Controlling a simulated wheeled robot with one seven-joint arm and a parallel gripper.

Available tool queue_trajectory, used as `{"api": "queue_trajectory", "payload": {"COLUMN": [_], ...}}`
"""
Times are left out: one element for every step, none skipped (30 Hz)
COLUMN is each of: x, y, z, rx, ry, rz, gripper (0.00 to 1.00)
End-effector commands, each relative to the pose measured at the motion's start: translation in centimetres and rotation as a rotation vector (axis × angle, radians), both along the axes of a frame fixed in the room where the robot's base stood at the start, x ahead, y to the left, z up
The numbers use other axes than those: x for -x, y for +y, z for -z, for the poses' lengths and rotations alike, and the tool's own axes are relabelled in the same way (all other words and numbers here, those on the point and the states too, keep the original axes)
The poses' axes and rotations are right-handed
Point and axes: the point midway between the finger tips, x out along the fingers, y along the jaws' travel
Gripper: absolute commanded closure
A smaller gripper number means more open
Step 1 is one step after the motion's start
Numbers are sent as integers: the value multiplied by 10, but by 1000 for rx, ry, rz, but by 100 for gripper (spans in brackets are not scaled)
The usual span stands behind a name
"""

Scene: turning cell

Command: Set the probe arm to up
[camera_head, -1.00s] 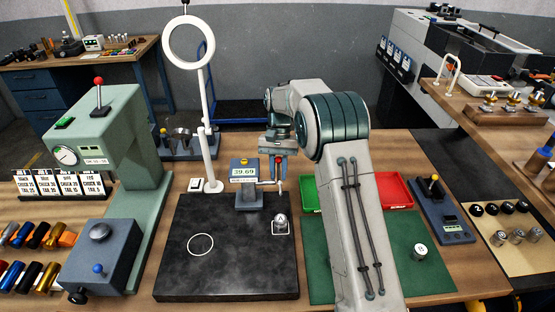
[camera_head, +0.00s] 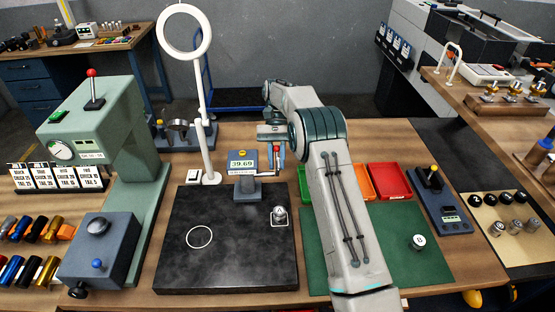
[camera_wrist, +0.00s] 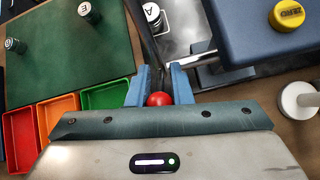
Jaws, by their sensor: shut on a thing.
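The gauge with the probe arm stands at the back right of the black plate (camera_head: 175,270). Its blue-grey display box (camera_head: 242,167) reads 39.69. In the wrist view its blue body (camera_wrist: 255,35) carries a yellow ZERO button (camera_wrist: 287,16). The metal probe arm (camera_head: 266,174) sticks out to the right of the box, roughly level. A red ball knob (camera_wrist: 159,99) sits between my blue fingers. My gripper (camera_wrist: 155,85), also in the head view (camera_head: 276,154), is shut on this knob. The fingers partly hide where knob and rod join.
A metal part (camera_head: 279,217) stands on the plate below the probe arm. A white ring lamp (camera_head: 208,135) on a post rises left of the gauge. Red (camera_head: 389,182), orange and green trays lie to the right, beside a green mat (camera_head: 418,268) with a part on it.

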Motion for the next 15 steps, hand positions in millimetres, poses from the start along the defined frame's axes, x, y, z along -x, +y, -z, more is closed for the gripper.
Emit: {"api": "queue_trajectory", "payload": {"x": [-1, -1, -1, -1, -1, -1, -1, -1, -1, -1, -1, -1, 0, 0, 0], "y": [0, 0, 0, 0, 0, 0, 0, 0, 0, 0, 0, 0, 0, 0, 0], "z": [-2, -2, -2, -2, -2, -2, -2, -1, -1, -1, -1, -1, -1, -1, -1], "rx": [0, 0, 0, 0, 0, 0, -1, -1, 0, 0, 0, 0, 0, 0, 0], "ry": [-4, -5, -5, -5, -5, -5, -5, -5, -4, -4, -4, -3, -3, -3, -3], "rz": [0, 0, 0, 0, 0, 0, 1, 1, 0, 0, 0, 0, 0, 0, 0], "gripper": [100, 100, 100, 100, 100, 75, 67, 60, 60, 60, 60, 60, 60, 60, 60]}}
